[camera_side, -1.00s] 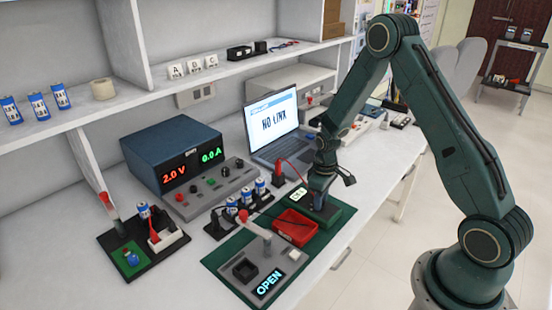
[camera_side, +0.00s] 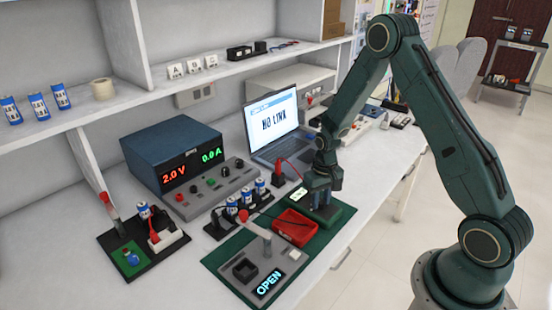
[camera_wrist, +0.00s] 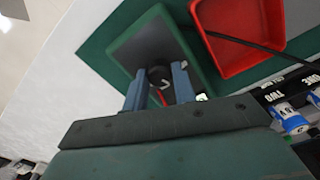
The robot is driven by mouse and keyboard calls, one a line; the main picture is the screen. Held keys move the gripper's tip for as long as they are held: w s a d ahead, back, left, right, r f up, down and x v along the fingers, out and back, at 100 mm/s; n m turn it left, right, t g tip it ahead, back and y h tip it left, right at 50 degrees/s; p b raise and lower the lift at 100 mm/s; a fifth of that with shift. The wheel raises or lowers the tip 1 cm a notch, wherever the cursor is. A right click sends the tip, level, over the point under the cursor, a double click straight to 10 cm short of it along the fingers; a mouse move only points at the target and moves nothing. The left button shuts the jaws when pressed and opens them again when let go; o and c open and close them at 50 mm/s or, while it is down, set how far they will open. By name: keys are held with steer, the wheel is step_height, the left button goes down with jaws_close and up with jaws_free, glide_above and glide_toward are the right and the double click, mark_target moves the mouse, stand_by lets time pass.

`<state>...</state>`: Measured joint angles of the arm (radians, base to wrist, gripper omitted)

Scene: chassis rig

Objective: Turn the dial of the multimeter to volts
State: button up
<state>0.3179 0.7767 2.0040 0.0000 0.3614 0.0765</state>
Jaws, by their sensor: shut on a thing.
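The multimeter (camera_side: 342,215) is a green box at the front of the bench, below the laptop; a small pale display (camera_side: 298,194) shows at its left, too small to read. In the wrist view its green case (camera_wrist: 140,45) has a dark face with a dark round dial (camera_wrist: 157,74). My gripper (camera_side: 322,206) points down over the multimeter. In the wrist view its two blue-grey fingers (camera_wrist: 159,85) are shut on the dial, one on each side. The dial's marks and its setting cannot be read.
A red tray (camera_side: 296,227) lies close left of the multimeter, with a dark cable across it in the wrist view. A grey fixture with an OPEN display (camera_side: 270,284) is in front. A laptop (camera_side: 272,127) showing NO LINK and a power supply (camera_side: 172,157) stand behind.

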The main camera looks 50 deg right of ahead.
mark_target(320, 201)
steer(key=o, duration=1)
steer(key=shift+r, duration=0.1)
step_height(320, 201, up, 14)
stand_by(0.5)
